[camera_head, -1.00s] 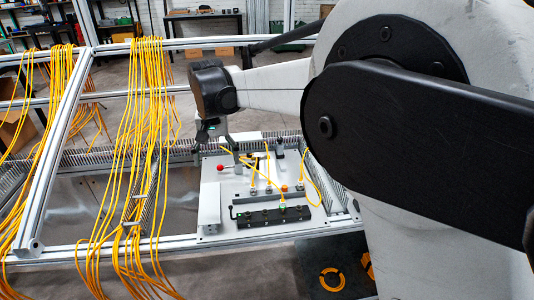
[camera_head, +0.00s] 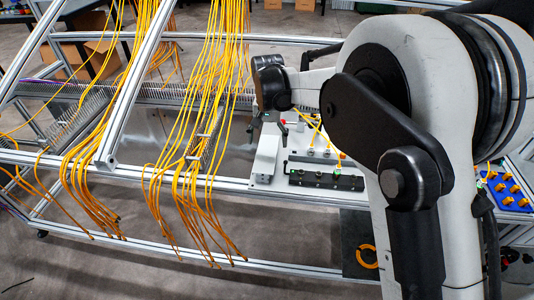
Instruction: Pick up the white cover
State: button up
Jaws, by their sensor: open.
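A white box-shaped piece (camera_head: 265,160), which looks like the white cover, stands at the left end of a light grey panel (camera_head: 283,184) on the metal frame. My gripper (camera_head: 268,124) is above and just behind its far end, with its dark fingers pointing down. The fingers look apart with nothing between them. Whether a finger touches the white piece cannot be told at this size. My arm hides the right part of the panel.
Bundles of yellow cables (camera_head: 198,140) hang over the frame left of the panel. A black connector strip (camera_head: 326,180) lies along the panel's front, with yellow cables plugged in behind it. A blue board with yellow connectors (camera_head: 510,188) is at far right.

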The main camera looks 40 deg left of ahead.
aim_at(267, 153)
jog(key=shift+w+a+f, duration=0.1)
jog(key=shift+a+f, duration=0.05)
jog(key=shift+f, duration=1.15)
jog(key=shift+w+a+f, duration=0.1)
jog(key=shift+f, duration=1.2)
jog(key=c, duration=1.3)
jog(key=shift+r, duration=0.15)
